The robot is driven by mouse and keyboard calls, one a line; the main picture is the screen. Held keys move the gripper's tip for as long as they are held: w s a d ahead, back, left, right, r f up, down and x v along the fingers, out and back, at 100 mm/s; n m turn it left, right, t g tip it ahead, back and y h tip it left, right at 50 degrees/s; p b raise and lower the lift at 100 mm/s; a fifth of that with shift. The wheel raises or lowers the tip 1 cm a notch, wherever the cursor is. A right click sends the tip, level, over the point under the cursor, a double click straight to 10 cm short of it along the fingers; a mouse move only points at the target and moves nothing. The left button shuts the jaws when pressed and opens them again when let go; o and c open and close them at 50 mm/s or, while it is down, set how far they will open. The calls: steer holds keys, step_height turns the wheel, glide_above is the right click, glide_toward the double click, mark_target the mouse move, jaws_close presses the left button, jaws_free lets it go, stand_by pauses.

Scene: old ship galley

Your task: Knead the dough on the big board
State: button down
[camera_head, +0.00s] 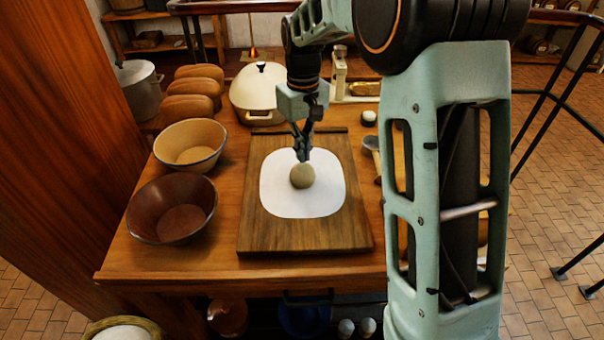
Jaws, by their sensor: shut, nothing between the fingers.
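The dough (302,176) is a small, round, beige-grey ball. It sits on a white sheet (290,205) with rounded corners, which lies on the big wooden board (262,237) on the table. My gripper (303,158) points down over the dough with its fingers shut and empty. The fingertips are at the dough's upper edge in the picture; I cannot tell whether they touch it or are just above or behind it.
A cream bowl (190,145) and a brown bowl (172,209) stand left of the board. Loaves (187,107) and a white lidded pot (258,92) are behind. A spoon-like tool (371,143) lies right of the board. My arm hides the table's right side.

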steer(key=shift+f, duration=0.15)
steer(key=shift+f+b, duration=0.6)
steer(key=shift+f, duration=0.3)
steer(key=shift+s+f, duration=0.2)
steer(key=shift+f, duration=0.05)
steer(key=shift+r, duration=0.15)
stand_by(0.3)
steer(key=shift+w+r+p, duration=0.15)
steer(key=shift+r+p, duration=0.7)
steer(key=shift+r, duration=0.1)
steer(key=shift+f, duration=0.15)
